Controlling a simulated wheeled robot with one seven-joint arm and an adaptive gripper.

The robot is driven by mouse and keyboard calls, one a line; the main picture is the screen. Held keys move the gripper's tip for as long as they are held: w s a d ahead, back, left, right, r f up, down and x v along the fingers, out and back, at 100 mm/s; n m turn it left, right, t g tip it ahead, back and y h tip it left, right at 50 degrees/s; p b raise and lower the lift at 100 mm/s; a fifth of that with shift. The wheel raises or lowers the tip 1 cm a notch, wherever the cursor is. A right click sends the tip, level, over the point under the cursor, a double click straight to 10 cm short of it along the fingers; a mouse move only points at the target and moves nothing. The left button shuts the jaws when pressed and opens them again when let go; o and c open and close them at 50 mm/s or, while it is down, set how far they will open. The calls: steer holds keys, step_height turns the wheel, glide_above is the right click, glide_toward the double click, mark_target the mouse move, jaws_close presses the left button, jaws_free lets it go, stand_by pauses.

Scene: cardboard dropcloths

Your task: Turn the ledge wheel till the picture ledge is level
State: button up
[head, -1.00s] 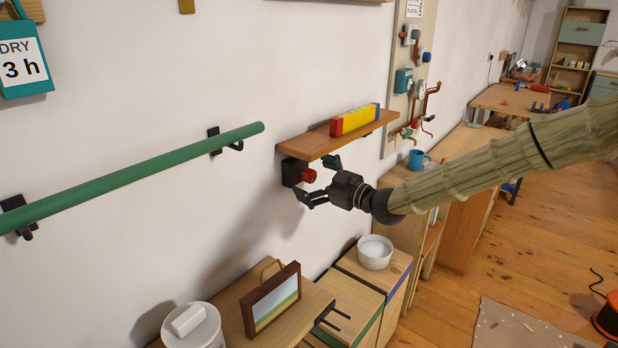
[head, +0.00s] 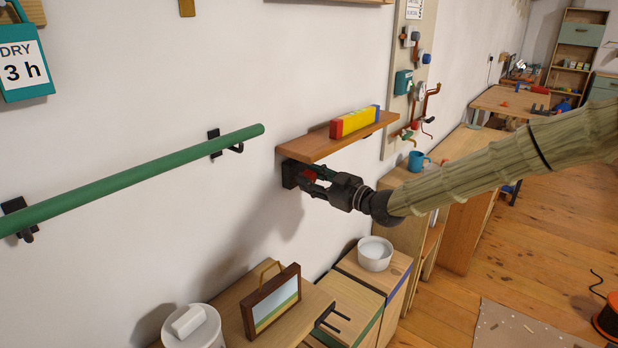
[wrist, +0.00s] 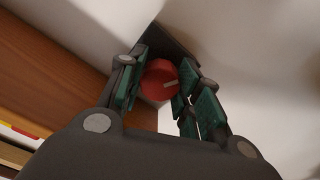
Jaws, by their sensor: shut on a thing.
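The picture ledge (head: 303,151) is a brown wooden shelf on the white wall, and it looks tilted in the head view. The red ledge wheel (head: 309,176) sits on a dark block under the ledge's left end. In the wrist view the wheel (wrist: 158,82) shows its round face with a pale mark, between my green-padded fingers. My gripper (head: 312,178) is shut on the wheel, reaching it from the right. The fingers partly cover the wheel in the head view. A yellow, red and blue spirit level (head: 355,121) lies on the ledge; its bubble cannot be read.
A green rail (head: 130,178) runs along the wall to the left. A board with pipes (head: 405,80) hangs to the right.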

steer(key=m+p, duration=0.3)
steer(key=m, duration=0.2)
steer(key=shift+r, duration=0.15)
steer(key=m+p, duration=0.1)
steer(key=m, duration=0.3)
steer(key=shift+m+p, duration=0.3)
steer(key=shift+p, duration=0.05)
steer(key=o, duration=1.8)
steer(key=shift+c, duration=0.2)
steer(key=v, duration=0.7)
steer(key=shift+p, duration=0.35)
